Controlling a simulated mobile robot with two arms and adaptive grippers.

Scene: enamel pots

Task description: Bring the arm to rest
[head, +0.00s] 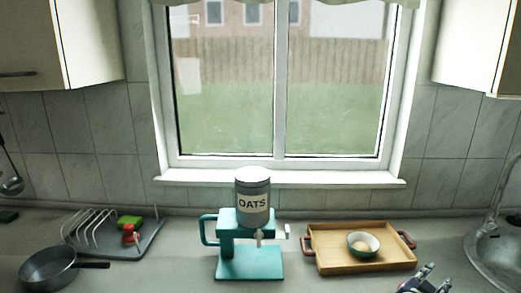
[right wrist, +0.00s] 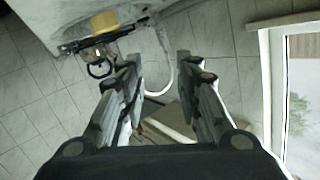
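My right gripper (head: 437,276) shows at the bottom right of the head view, in front of the wooden tray and left of the sink. In the right wrist view its two fingers (right wrist: 158,70) stand apart with nothing held between them. My left gripper is not in view. An oats canister (head: 253,203) stands upright on a teal stand-like device (head: 250,264) at the middle of the counter. A green-and-white bowl (head: 363,236) with a pale round thing in it sits on the wooden tray (head: 330,262).
A dark pan (head: 48,270) stands at the front left, beside a dish rack (head: 150,237) with a green and a red item. A sink (head: 492,260) with a tap lies at the right. Wall cupboards (head: 90,45) flank the window. Bare counter shows between the rack and the teal device.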

